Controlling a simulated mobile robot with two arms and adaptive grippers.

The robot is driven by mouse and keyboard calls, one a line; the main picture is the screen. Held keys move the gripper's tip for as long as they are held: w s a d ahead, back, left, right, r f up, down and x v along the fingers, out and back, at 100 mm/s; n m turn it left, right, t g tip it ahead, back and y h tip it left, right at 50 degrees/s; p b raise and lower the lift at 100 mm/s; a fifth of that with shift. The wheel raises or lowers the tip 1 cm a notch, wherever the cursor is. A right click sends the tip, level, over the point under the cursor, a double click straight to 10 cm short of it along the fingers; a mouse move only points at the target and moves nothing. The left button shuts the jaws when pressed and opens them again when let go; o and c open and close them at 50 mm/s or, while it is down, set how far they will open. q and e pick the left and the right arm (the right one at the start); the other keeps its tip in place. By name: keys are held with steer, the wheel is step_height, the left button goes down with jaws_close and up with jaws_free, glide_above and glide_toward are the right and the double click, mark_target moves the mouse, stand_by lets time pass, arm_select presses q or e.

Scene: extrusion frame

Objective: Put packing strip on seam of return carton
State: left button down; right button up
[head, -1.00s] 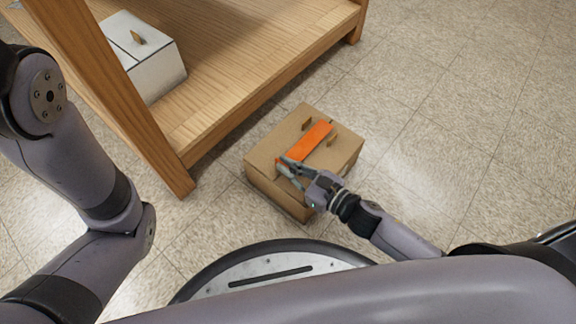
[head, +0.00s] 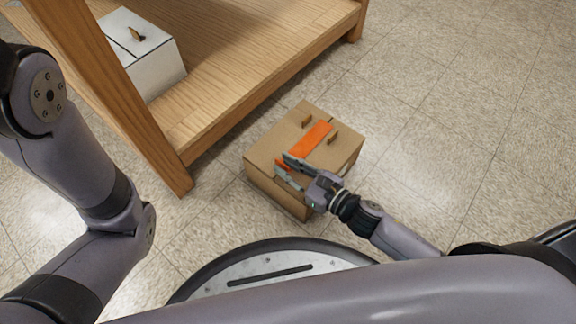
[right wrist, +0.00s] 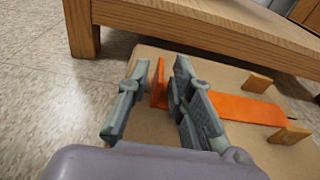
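The brown return carton (head: 268,152) stands on the floor. The orange packing strip (head: 312,138) lies on its top, running between two small upright brown tabs. In the right wrist view the strip (right wrist: 245,108) looks flat on the carton, with an upright orange tab (right wrist: 159,85) at its near end. My right gripper (head: 284,168) is over the carton's near left part. It is open, with one finger on either side of the orange tab, gaps showing. The seam is not distinguishable under the strip. My left gripper is not in view; only left arm links show.
A wooden shelf unit (head: 225,78) stands behind and left of the carton, its leg (head: 160,145) close to it. A white box (head: 155,68) with a small tab on top sits on its lower board. Tiled floor (head: 460,130) to the right is clear.

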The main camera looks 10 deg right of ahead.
steer(key=shift+o, duration=0.5)
steer(key=shift+s, duration=0.1)
steer(key=v, duration=1.2)
